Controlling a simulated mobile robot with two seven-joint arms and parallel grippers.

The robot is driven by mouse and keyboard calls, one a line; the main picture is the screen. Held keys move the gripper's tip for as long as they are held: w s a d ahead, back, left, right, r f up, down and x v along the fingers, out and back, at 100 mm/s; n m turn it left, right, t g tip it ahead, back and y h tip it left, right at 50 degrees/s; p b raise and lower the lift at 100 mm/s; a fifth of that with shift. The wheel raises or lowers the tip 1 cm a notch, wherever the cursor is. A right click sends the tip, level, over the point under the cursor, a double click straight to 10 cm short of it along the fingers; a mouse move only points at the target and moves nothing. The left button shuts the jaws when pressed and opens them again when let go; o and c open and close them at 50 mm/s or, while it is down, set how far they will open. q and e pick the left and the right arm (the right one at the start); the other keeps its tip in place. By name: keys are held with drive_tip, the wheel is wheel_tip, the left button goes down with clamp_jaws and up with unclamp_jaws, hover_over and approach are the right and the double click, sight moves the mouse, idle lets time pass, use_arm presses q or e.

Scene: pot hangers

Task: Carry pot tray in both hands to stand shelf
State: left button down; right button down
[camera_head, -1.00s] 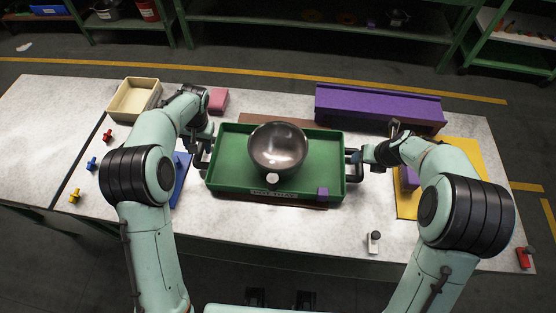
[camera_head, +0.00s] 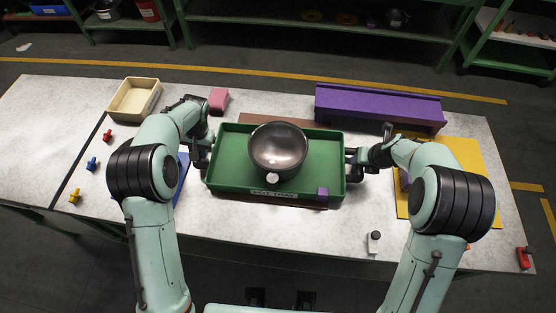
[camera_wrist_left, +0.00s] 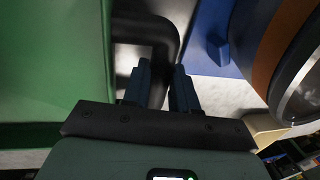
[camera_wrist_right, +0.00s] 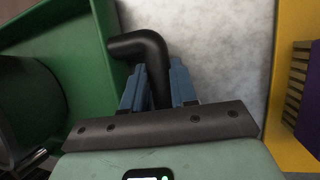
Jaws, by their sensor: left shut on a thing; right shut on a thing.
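The green pot tray (camera_head: 228,150) sits on the table with a dark metal pot (camera_head: 278,148) in it. A small purple block (camera_head: 322,194) is in its front right corner. My left gripper (camera_head: 203,160) is at the tray's left end; the left wrist view shows its fingers (camera_wrist_left: 160,80) shut on the black handle (camera_wrist_left: 150,27). My right gripper (camera_head: 355,161) is at the right end; the right wrist view shows its fingers (camera_wrist_right: 158,85) shut on the other black handle (camera_wrist_right: 140,45). Green shelves (camera_head: 320,30) stand at the back; I cannot tell which is the stand shelf.
A purple trough (camera_head: 380,108) lies behind the tray on the right. A cream bin (camera_head: 134,98) and pink block (camera_head: 218,99) lie back left. A yellow mat (camera_head: 462,158) is at right. A small white-and-black item (camera_head: 374,242) stands near the front edge. Floor separates table and shelves.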

use_arm(q)
drive_tip(key=shift+w+r, duration=0.1)
drive_tip(key=shift+r, duration=0.05)
use_arm(e)
drive_tip(key=shift+r, duration=0.1)
